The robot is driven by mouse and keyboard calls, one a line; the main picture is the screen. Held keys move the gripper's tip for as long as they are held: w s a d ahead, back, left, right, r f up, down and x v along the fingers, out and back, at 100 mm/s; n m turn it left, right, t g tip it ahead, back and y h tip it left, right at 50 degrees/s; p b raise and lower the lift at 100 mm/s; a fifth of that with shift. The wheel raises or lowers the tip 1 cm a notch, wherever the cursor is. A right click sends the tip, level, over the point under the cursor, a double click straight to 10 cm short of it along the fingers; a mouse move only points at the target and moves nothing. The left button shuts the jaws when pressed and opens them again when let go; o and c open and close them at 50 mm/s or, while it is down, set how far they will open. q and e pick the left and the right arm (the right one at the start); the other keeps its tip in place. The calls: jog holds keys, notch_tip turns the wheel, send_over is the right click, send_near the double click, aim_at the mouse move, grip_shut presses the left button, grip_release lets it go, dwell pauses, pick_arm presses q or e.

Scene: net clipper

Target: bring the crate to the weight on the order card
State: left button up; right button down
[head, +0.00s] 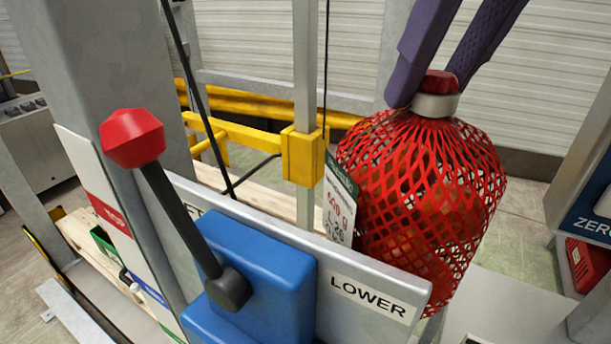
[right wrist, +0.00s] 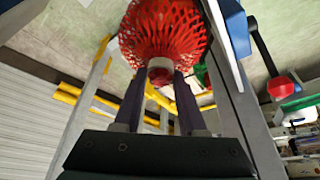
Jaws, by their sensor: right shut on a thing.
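My right gripper (head: 432,92) comes down from the top right with two purple fingers. It is shut on the gathered neck of a red net bag (head: 430,190), around a grey metal band (head: 436,105). The bag hangs below the fingers, and reddish contents show through the mesh. In the right wrist view the bag (right wrist: 162,30) sits beyond the fingertips (right wrist: 158,76). A white and green card (head: 341,203) with red print, partly hidden, is beside the bag's left side. No order card or crate can be made out for sure. My left gripper is not in view.
A blue lever box (head: 262,270) with a red-knobbed lever (head: 134,138) stands in front, beside a panel marked LOWER (head: 370,298). A yellow bracket (head: 302,156) is on a post behind. A ZERO panel (head: 590,220) and a red item (head: 588,265) are at the right.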

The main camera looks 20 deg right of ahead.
aim_at(409, 199)
notch_tip(409, 199, down, 11)
jog(key=n+b, duration=0.2)
jog(key=b, duration=0.6)
jog(key=shift+r+y, duration=0.1)
jog(key=shift+y, duration=0.3)
notch_tip(409, 199, down, 9)
jog(key=n+g+y+b, duration=0.1)
jog(key=n+b, duration=0.2)
jog(key=n, duration=0.1)
jog(key=n+y+b, duration=0.1)
jog(key=n+b, duration=0.2)
jog(key=n, duration=0.1)
jog(key=shift+s+d+g+b, duration=0.1)
jog(key=shift+g+b, duration=0.25)
jog(key=shift+g, duration=0.05)
notch_tip(409, 199, down, 41)
jog(key=s+n+g+h+b, duration=0.2)
jog(key=n+g+h+b, duration=0.3)
jog(key=n+b, duration=2.3)
jog(key=d+n+g, duration=0.1)
jog(key=n, duration=0.5)
jog(key=shift+s+h, duration=0.15)
jog(key=shift+h, duration=0.25)
